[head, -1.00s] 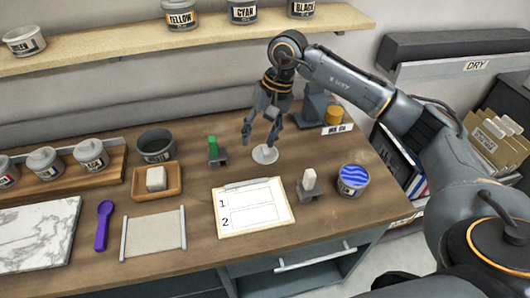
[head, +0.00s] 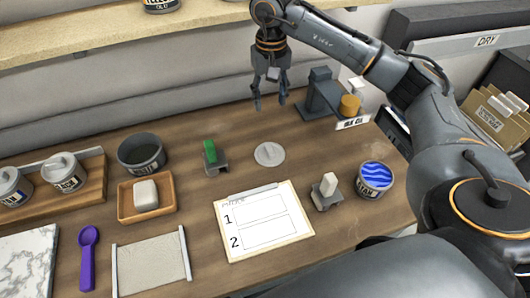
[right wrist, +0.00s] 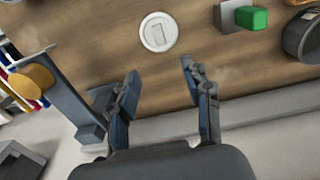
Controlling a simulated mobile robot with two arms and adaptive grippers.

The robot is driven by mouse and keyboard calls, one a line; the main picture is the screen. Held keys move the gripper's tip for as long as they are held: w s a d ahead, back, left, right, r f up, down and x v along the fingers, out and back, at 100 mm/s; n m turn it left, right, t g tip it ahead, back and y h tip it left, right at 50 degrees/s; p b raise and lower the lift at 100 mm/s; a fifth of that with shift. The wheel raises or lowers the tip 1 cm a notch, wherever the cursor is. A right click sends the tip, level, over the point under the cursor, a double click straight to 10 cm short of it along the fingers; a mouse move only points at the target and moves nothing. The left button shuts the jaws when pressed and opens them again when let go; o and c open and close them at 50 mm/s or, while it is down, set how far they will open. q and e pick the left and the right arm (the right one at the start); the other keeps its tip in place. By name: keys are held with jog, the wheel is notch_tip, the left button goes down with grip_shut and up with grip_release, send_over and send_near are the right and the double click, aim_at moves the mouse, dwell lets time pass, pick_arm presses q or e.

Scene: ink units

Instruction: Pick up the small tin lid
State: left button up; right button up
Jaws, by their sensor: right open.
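The small tin lid (head: 269,154) is a pale grey disc with a raised bar-shaped grip. It lies flat on the wooden bench behind the numbered sheet. It also shows whole in the right wrist view (right wrist: 158,32), past my fingertips. My right gripper (head: 270,106) is open and empty. It hangs fingers down, behind the lid in the head view and apart from it. In the right wrist view the two fingers of the right gripper (right wrist: 160,68) are spread, with bare bench between them. My left gripper is not in view.
A stand with a green block (head: 210,152) is left of the lid. A stand with a white block (head: 327,190) and an open tin of blue ink (head: 374,178) are to the right. A grey stand with an amber part (head: 350,104) is close right of the gripper. Bare bench surrounds the lid.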

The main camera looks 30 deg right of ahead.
notch_tip(320, 180, down, 5)
jog(key=b, duration=0.4)
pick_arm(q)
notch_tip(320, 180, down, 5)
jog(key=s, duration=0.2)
pick_arm(e)
jog(key=p, duration=0.2)
send_over(270, 149)
jog(key=f, duration=0.8)
jog(key=shift+a, duration=0.2)
jog(key=shift+f, duration=0.3)
jog(key=f+p, duration=0.1)
jog(key=f, duration=0.1)
jog(key=f+p, duration=0.1)
jog(key=f, duration=0.1)
jog(key=shift+d+f+p, duration=0.2)
jog(key=shift+f+p, duration=0.2)
jog(key=shift+f, duration=0.2)
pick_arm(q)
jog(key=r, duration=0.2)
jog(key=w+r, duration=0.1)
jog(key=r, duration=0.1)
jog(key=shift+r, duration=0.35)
pick_arm(e)
grip_shut()
